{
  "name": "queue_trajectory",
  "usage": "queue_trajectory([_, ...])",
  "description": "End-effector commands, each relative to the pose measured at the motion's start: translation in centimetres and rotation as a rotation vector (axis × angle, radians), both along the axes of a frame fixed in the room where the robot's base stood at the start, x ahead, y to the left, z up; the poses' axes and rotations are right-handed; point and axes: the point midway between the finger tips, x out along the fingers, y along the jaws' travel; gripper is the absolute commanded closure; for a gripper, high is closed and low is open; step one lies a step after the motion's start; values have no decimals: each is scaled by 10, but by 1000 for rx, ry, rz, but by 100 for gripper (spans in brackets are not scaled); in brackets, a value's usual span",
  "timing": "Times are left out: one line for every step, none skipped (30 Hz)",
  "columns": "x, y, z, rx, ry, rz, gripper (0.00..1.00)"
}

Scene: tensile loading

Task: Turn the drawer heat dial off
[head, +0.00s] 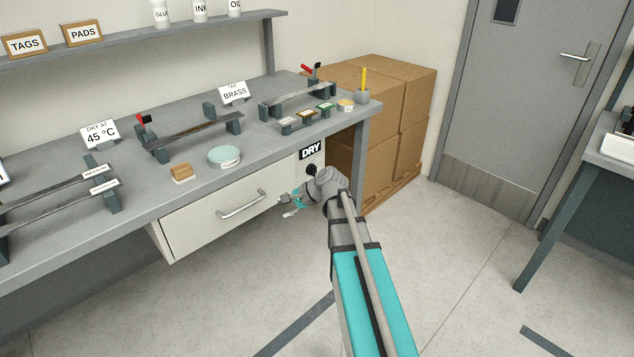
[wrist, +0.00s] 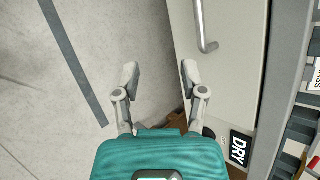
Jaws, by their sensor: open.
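The drawer (head: 190,226) under the bench has a pale front and a metal bar handle (head: 242,205); the handle also shows in the wrist view (wrist: 203,28). A DRY label (head: 311,150) is on the panel right of the drawer, and it shows in the wrist view (wrist: 239,148). A dark round dial (head: 311,170) sits below the label, partly hidden by my wrist; its pointer setting cannot be read. My gripper (head: 286,206) is open and empty in front of the drawer's right end. In the wrist view its fingers (wrist: 158,72) are apart, with floor and drawer front behind them.
The bench top (head: 215,185) above holds several specimen racks, a sponge (head: 181,171) and a round teal-lidded tin (head: 224,155). Cardboard boxes (head: 400,100) are stacked behind the bench's right end. The floor (head: 470,270) in front is mostly clear.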

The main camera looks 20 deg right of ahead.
Motion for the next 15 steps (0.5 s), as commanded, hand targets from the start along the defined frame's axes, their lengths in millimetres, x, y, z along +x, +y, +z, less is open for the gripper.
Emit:
queue_trajectory([11,-11,-16,54,-1,-51,46])
queue_trajectory([16,-17,-18,88,-1,-85,46])
queue_trajectory([22,-25,-21,135,-1,-126,46])
queue_trajectory([27,-31,-23,171,0,-157,46])
queue_trajectory([32,-38,-25,207,0,-188,46])
queue_trajectory([37,-46,-28,255,0,-228,46])
queue_trajectory([42,-53,-30,292,1,-257,46])
queue_trajectory([46,-60,-32,331,0,-287,46])
queue_trajectory([51,-69,-35,381,2,-325,46])
queue_trajectory([55,-77,-37,419,3,-354,46])
queue_trajectory([59,-85,-39,457,4,-382,46])
queue_trajectory([64,-95,-41,509,5,-419,46])
queue_trajectory([67,-103,-43,549,6,-445,46])
queue_trajectory([70,-111,-45,588,6,-471,46])
queue_trajectory([74,-123,-47,641,8,-506,46])
